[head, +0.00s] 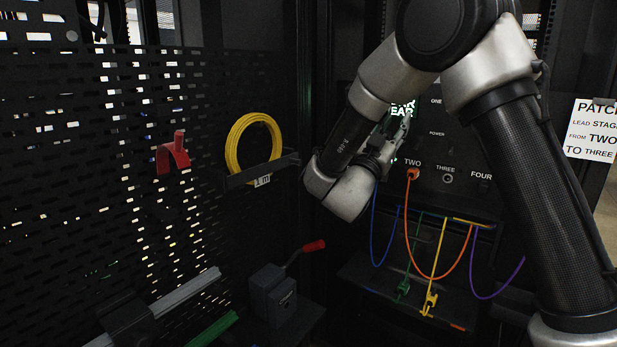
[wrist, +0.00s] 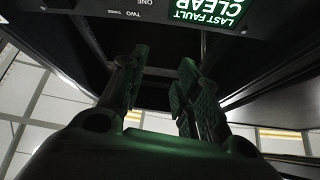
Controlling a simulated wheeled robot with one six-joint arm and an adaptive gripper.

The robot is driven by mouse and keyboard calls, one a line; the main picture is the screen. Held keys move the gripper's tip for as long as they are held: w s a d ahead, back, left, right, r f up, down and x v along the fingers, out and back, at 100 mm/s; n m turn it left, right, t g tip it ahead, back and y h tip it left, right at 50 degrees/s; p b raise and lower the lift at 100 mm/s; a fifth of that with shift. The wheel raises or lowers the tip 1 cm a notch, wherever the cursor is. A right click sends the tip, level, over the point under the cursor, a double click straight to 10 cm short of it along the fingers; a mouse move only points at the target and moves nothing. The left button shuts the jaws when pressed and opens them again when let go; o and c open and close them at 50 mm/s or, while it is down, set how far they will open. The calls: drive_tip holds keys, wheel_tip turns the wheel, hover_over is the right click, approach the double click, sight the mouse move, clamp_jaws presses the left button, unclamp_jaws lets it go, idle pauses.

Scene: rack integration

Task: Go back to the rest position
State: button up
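My gripper (head: 398,132) is raised in front of the upper part of the black rack panel (head: 470,150), beside a green-lit screen that it partly hides. In the wrist view its two fingers (wrist: 157,88) stand apart with nothing between them. The screen (wrist: 207,12) reads "LAST FAULT CLEAR", upside down in the wrist view. My arm comes down from the top right and bends across the panel.
An orange cable (head: 408,215) is plugged in at TWO; THREE (head: 447,178) shows a bare round port. Blue, green, yellow and purple cables hang below. A yellow coil (head: 232,150) and red hook (head: 178,152) are on the left pegboard. A red-handled lever box (head: 275,295) stands below.

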drive_tip(key=w+a+f+n+y, duration=0.7)
drive_tip(key=w+f+y, duration=0.1)
drive_tip(key=f+y, duration=0.45)
drive_tip(key=s+a+f+n+g+y, duration=0.5)
drive_tip(key=s+f+g+y, duration=0.2)
drive_tip(key=f+g+y, duration=0.1)
drive_tip(key=s+d+r+n+g+h, duration=0.1)
drive_tip(key=s+d+g, duration=0.3)
drive_tip(key=s+d, duration=0.5)
drive_tip(key=s+d+r+g+h, duration=0.1)
drive_tip(key=s+d+g, duration=0.35)
drive_tip(key=s, duration=0.85)
drive_tip(key=s+d+r+m+t+h, duration=0.1)
drive_tip(key=s+d+r, duration=0.2)
drive_tip(key=s+d, duration=0.3)
drive_tip(key=s+d+r+m+t, duration=0.1)
drive_tip(key=s+d+r, duration=0.3)
drive_tip(key=s+d, duration=0.3)
drive_tip(key=shift+d+r+h, duration=0.15)
drive_tip(key=shift+d+h, duration=0.2)
drive_tip(key=shift+d, duration=0.05)
